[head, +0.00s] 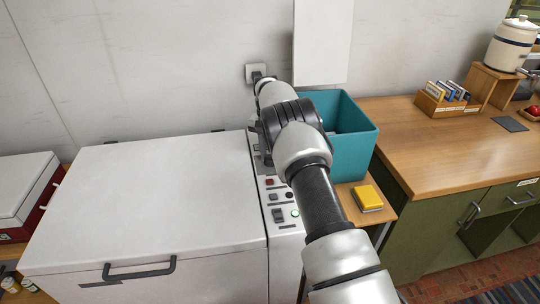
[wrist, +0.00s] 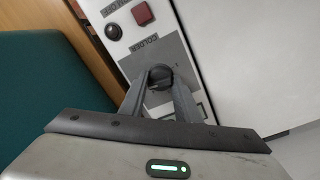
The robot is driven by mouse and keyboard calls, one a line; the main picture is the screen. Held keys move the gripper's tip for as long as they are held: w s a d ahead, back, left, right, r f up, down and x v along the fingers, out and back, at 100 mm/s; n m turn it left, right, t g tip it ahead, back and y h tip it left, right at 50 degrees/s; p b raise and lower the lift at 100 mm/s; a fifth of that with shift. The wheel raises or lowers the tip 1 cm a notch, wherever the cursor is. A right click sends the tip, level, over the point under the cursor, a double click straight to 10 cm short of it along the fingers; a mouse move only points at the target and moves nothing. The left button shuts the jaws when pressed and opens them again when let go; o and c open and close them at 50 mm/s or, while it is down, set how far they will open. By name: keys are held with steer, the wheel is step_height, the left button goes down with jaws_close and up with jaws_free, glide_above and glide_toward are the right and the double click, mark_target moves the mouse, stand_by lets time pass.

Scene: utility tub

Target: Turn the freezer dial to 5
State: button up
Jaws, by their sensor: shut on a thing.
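The white chest freezer (head: 150,195) stands at the left in the head view, lid shut, with a narrow control panel (head: 284,232) along its right side. The dark round freezer dial (wrist: 160,73) sits on a grey plate on that panel in the wrist view, near a label that seems to read COLDER. My gripper (wrist: 161,78) is shut on the dial, one finger on each side. The dial's numbers and pointer cannot be read. In the head view my arm hides the dial and the gripper.
A red square button (wrist: 143,14) and a dark round control (wrist: 113,32) lie close to the dial. A teal tub (head: 352,150) stands right beside the panel, with a yellow box (head: 367,197) in front of it. A wooden counter (head: 430,140) is farther right.

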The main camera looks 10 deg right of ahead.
mark_target(268, 157)
steer(key=shift+a, duration=0.1)
stand_by(0.4)
steer(key=o, duration=1)
steer(key=shift+r, duration=0.15)
steer(key=r+p, duration=0.1)
steer(key=r, duration=0.4)
steer(key=r+p, duration=0.1)
steer(key=r, duration=0.5)
steer(key=r+p, duration=0.1)
steer(key=r, duration=0.5)
steer(key=shift+w+a, duration=0.25)
steer(key=shift+a, duration=0.05)
steer(key=shift+r, duration=0.1)
